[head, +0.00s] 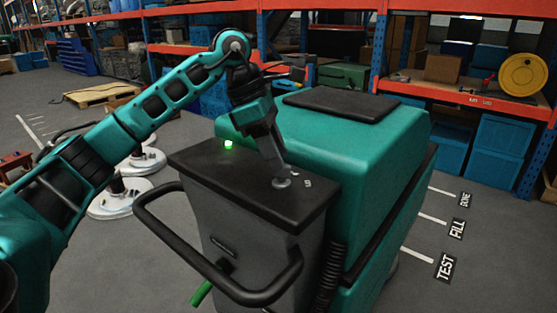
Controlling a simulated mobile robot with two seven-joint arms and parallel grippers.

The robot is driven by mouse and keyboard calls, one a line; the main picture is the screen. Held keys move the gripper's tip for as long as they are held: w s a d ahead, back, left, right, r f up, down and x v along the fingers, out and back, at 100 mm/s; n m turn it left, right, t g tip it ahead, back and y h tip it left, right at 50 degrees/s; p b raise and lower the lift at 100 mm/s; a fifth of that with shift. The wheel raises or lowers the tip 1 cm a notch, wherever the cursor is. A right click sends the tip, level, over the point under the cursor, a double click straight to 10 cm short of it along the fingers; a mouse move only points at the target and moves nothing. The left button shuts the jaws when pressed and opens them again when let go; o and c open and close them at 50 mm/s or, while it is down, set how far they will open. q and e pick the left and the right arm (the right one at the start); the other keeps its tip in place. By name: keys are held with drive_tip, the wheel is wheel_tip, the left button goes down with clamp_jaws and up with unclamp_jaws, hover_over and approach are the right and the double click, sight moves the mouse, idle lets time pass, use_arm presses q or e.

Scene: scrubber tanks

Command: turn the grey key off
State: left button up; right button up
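The scrubber (330,150) is a teal machine with a black control panel (215,163) on top of its grey rear end. A round grey key switch (282,184) sits on the panel's right part, with small pale marks beside it. My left gripper (280,172) points down at this switch, its fingertips at or just above it. The fingers hide most of the grey key, and I cannot tell whether they are closed on it. A green light (228,143) glows on the panel's left part. My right gripper is not in view.
A black handle bar (215,270) loops out from the scrubber's near side. A green hose end (202,294) hangs below it. Round-based floor machines (120,197) stand at the left. Shelves with blue bins (495,150) line the back. Floor labels read TEST, FILL and DONE.

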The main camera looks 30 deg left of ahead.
use_arm(q)
drive_tip(key=shift+x, duration=0.9)
clamp_jaws()
